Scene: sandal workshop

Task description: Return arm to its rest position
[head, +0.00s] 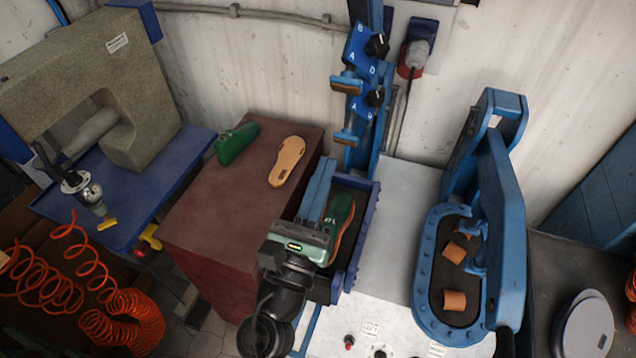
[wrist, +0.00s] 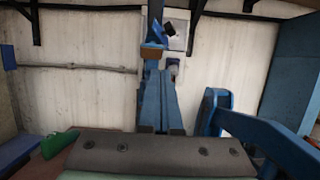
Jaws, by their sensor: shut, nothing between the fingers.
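My gripper (head: 323,168) is shut and empty. Its blue fingers lie side by side and point away from me, above the left part of a blue-walled holder (head: 368,220). The fingers also show in the middle of the wrist view (wrist: 160,85), against the pale wall. A green shoe with an orange sole edge (head: 341,215) sits in the holder, just right of my gripper and partly hidden by it. I cannot tell how far above the holder my gripper is.
A red-brown block (head: 222,203) at left bears a green shoe-shaped piece (head: 236,144) and a tan sole (head: 287,161). A blue post with knobs (head: 366,95) rises behind the holder. A blue press (head: 505,190) stands at right, with brown pieces (head: 454,251) in its tray.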

